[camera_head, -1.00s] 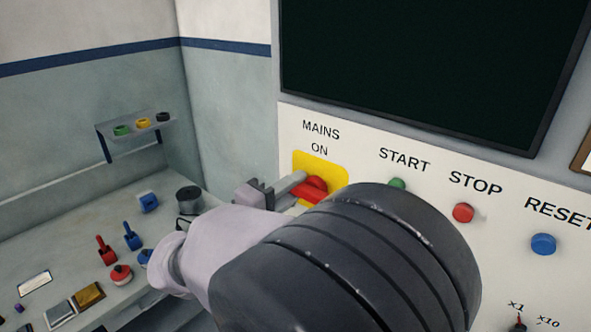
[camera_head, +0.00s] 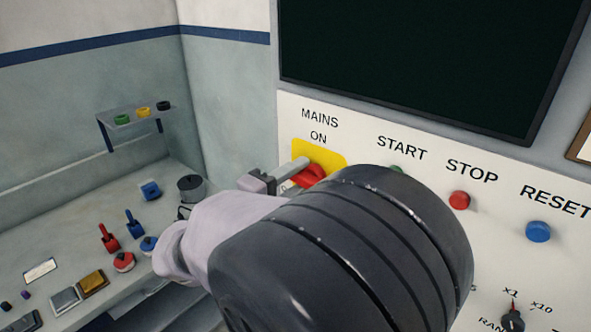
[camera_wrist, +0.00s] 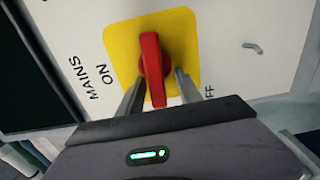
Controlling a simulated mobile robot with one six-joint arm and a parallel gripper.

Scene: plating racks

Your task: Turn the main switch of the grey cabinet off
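The main switch is a red handle (camera_head: 312,174) on a yellow plate (camera_head: 322,152), below the label "MAINS ON", on the pale panel of the grey cabinet. In the wrist view the red handle (camera_wrist: 152,68) lies across the yellow plate (camera_wrist: 185,40), its near end pointing down toward my gripper. It points neither straight at "ON" nor clearly at the partly hidden "OFF" label at lower right. My gripper (camera_wrist: 160,80) has one finger on each side of the handle's near end. A gap shows on the right; contact on the left is unclear. My gripper (camera_head: 286,178) partly hides the switch in the head view.
Green START, red STOP (camera_head: 459,200) and blue RESET (camera_head: 538,231) buttons sit right of the switch; my arm partly covers START. A dark screen (camera_head: 420,60) is above. A bench (camera_head: 75,235) with small parts and a shelf (camera_head: 135,118) stand at left.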

